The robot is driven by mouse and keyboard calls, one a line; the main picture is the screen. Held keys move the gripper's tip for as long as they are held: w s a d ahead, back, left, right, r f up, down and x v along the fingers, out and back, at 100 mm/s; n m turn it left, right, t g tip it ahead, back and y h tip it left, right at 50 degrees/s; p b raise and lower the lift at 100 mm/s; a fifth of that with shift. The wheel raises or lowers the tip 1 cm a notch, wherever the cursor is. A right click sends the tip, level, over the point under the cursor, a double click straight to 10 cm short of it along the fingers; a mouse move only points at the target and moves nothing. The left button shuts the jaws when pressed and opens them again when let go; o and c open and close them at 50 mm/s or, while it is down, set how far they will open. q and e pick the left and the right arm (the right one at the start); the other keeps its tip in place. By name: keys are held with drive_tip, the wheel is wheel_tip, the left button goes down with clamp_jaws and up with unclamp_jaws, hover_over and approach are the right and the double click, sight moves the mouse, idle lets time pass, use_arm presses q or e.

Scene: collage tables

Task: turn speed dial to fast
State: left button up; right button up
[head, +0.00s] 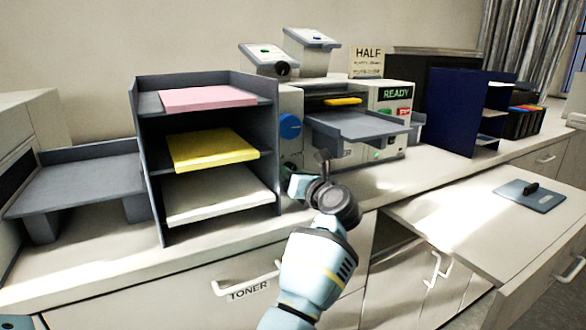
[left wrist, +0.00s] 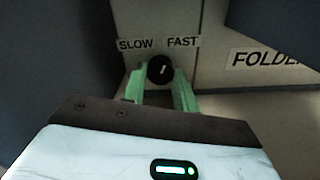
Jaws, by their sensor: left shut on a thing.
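The speed dial (left wrist: 160,69) is a small black round knob in the left wrist view, on a pale panel between the labels SLOW (left wrist: 136,44) on the left and FAST (left wrist: 183,41) on the right. Its white pointer mark leans slightly up and to the right. The green fingers of my left gripper (left wrist: 160,88) are on either side of the dial, shut on it. In the head view my left gripper (head: 306,184) is at the lower left of the machine (head: 390,97); the dial cannot be made out there. My right gripper is in neither view.
A dark shelf (head: 141,150) with pink, yellow and white paper stands close to the left of my gripper. The machine has a blue knob (head: 290,125), a grey tray (head: 355,126) and a READY sign (head: 396,94). An open drawer or board (head: 450,215) juts out at right.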

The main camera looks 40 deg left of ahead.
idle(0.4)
use_arm(q)
drive_tip(key=o, duration=1)
drive_tip(key=shift+b+v, duration=0.35)
drive_tip(key=shift+v, duration=3.6)
